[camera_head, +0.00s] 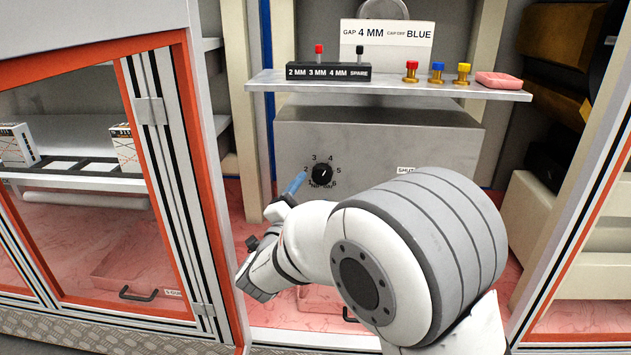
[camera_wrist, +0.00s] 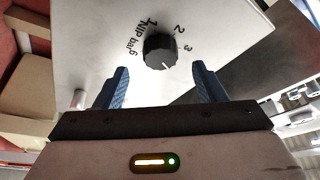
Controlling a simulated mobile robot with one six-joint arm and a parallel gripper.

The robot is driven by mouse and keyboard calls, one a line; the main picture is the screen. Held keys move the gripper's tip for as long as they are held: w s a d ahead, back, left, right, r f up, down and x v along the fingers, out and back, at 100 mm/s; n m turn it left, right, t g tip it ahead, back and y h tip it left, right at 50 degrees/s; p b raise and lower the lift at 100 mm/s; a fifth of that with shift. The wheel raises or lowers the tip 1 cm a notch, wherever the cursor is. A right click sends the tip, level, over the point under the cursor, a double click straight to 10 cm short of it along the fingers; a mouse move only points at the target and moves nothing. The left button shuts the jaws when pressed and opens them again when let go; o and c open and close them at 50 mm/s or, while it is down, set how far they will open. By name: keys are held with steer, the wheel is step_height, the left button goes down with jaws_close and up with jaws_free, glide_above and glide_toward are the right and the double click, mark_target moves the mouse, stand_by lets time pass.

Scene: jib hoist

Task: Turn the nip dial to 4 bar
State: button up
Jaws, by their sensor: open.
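The nip dial (camera_head: 321,174) is a round black knob on the grey panel, ringed by the numerals 1 to 6. Its white mark points up and right in the head view, toward the 4 side; I cannot tell its exact setting. In the wrist view the dial (camera_wrist: 160,50) shows between and beyond my blue fingertips, with 1, 2, 3, 6 and "NIP bar" readable around it. My gripper (camera_wrist: 161,70) is open and empty, one finger on each side of the dial's line. In the head view my gripper (camera_head: 298,182) is just left of and below the dial, largely hidden by my arm.
Above the panel, a shelf (camera_head: 390,86) holds a black labelled block (camera_head: 328,73), several coloured plugs and a pink block (camera_head: 498,80). An orange-framed door (camera_head: 190,170) stands at the left. A label on the panel is partly hidden by my arm.

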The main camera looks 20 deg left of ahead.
steer(key=shift+p+v, duration=0.3)
steer(key=shift+v, duration=1.3)
steer(key=shift+r, duration=0.1)
steer(key=w+d+r+n+g+y+p, duration=0.2)
steer(key=d+r+n+g+y+p, duration=0.15)
steer(key=d+r+p, duration=0.4)
steer(key=w+d+r+n+g+y+p, duration=0.3)
steer(key=d+r+n+p, duration=0.15)
steer(key=r+p, duration=0.65)
steer(key=s+d+r+n+g+h+p, duration=0.1)
steer(key=s+d+r+g+p, duration=0.2)
steer(key=s+d+p, duration=0.3)
steer(key=s+d+r+n+g+h+p, duration=0.1)
steer(key=s+d+r+g+h+p, duration=0.1)
steer(key=s+d+r+g+p, duration=0.2)
steer(key=s+d+r+n+g+h+p, duration=0.1)
steer(key=s+d+r+g+p, duration=0.3)
steer(key=s+d+p, duration=0.5)
steer(key=s+d+r+n, duration=0.1)
steer(key=s+d, duration=0.5)
steer(key=shift+d+h+p, duration=0.2)
steer(key=shift+h+p, duration=0.1)
steer(key=shift+h, duration=0.05)
steer(key=shift+r+g, duration=0.1)
steer(key=shift+g, duration=0.15)
steer(key=shift+c, duration=0.3)
